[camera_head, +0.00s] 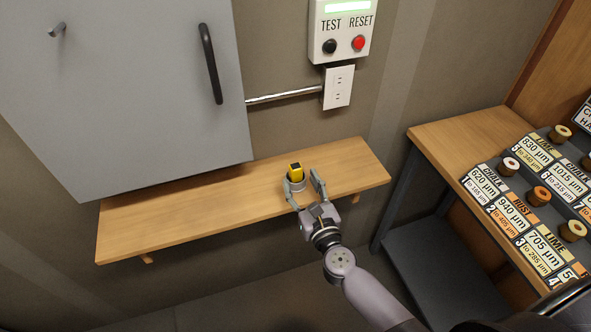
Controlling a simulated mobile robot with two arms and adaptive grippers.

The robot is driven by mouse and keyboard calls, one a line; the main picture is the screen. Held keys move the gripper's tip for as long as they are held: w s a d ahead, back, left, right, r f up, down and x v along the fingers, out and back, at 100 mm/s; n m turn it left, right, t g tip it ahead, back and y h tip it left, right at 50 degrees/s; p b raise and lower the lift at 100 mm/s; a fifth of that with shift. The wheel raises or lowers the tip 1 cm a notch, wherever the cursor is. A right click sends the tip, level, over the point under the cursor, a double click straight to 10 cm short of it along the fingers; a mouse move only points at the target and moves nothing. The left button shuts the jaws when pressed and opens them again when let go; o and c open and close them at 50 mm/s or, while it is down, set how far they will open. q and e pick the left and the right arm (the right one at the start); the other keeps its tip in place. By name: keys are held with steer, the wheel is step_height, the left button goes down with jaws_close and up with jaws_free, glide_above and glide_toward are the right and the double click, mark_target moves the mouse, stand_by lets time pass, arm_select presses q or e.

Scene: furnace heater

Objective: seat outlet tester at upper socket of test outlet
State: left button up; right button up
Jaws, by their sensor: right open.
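The outlet tester (295,171), a small yellow and black block, is on the wooden shelf. My right gripper (305,181) is open, with its fingers close around the tester. The test outlet (338,87) is a white plate on the wall above the shelf, with an upper and a lower socket facing out, both uncovered. My left gripper is not in view.
The wooden shelf (190,212) is otherwise bare. A grey cabinet (130,90) with a black handle hangs above its left part. A test/reset box (343,30) is above the outlet, and a metal conduit (285,95) runs left from it. A table (440,140) with labelled trays stands at right.

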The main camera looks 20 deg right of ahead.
mark_target(297, 172)
steer(key=w, duration=0.2)
steer(key=w+r+p, duration=0.1)
steer(key=w, duration=0.1)
steer(key=shift+w, duration=0.1)
steer(key=shift+w+p, duration=0.3)
steer(key=shift+w, duration=0.2)
steer(key=shift+s, duration=0.1)
steer(key=shift+c, duration=0.5)
jaws_close()
